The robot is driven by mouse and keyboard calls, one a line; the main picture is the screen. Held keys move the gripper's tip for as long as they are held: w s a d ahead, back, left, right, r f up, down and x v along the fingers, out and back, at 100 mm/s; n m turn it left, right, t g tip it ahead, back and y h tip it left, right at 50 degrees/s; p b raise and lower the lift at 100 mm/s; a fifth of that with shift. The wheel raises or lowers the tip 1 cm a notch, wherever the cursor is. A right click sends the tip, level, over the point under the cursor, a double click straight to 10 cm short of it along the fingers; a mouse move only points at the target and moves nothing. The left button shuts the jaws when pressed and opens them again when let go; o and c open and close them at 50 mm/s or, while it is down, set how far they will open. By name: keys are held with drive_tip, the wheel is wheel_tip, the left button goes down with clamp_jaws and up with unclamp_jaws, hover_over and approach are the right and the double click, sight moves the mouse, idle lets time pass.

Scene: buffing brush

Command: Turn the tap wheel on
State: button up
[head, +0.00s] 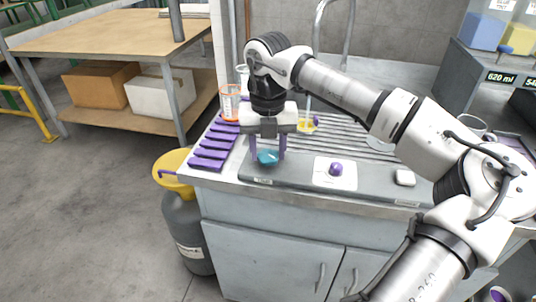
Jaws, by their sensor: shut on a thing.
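The teal tap wheel (267,157) sits on the grey front panel (300,178) of the bench, near its left end, above a small label. My gripper (268,152) points down over it. Its two purple fingers stand on the left and right sides of the wheel, shut on it. Part of the wheel's rim is hidden by the fingers. A purple knob (336,169) on a white plate sits farther right on the same panel.
Purple slats (211,148) lie left of the gripper, with an orange-marked beaker (230,101) behind. A ribbed drain area (345,135) lies behind the panel. A grey canister with a yellow funnel (174,167) stands on the floor at left. A white block (405,177) sits at right.

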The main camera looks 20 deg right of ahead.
sight(268, 154)
drive_tip(key=n+b, duration=0.1)
drive_tip(key=n, duration=0.4)
drive_tip(key=shift+n, duration=0.4)
drive_tip(key=shift+r+b, duration=0.1)
drive_tip(key=shift+b, duration=0.2)
drive_tip(key=o, duration=1)
wheel_tip(268, 154, up, 14)
drive_tip(key=shift+f, duration=0.2)
